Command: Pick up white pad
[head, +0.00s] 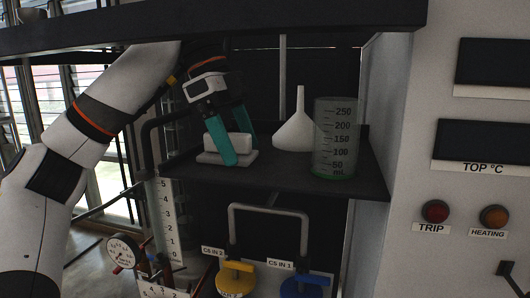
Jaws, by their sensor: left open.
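The white pad (241,143) is a small white block on a flat, wider base, sitting on the dark shelf (290,180) towards its left side. My left gripper (238,150) reaches down over it with two teal fingers. The fingers are open, one in front of the pad and one behind its right side. The front finger hides part of the pad. I cannot tell whether either finger touches it. My right gripper is not in view.
A white funnel (295,131) stands upside down right of the pad, beside a clear measuring beaker (337,140). A dark upper board (220,27) runs above the arm. Below are yellow (235,279) and blue (304,286) valve handles and a gauge (122,252). A control panel (465,190) stands at right.

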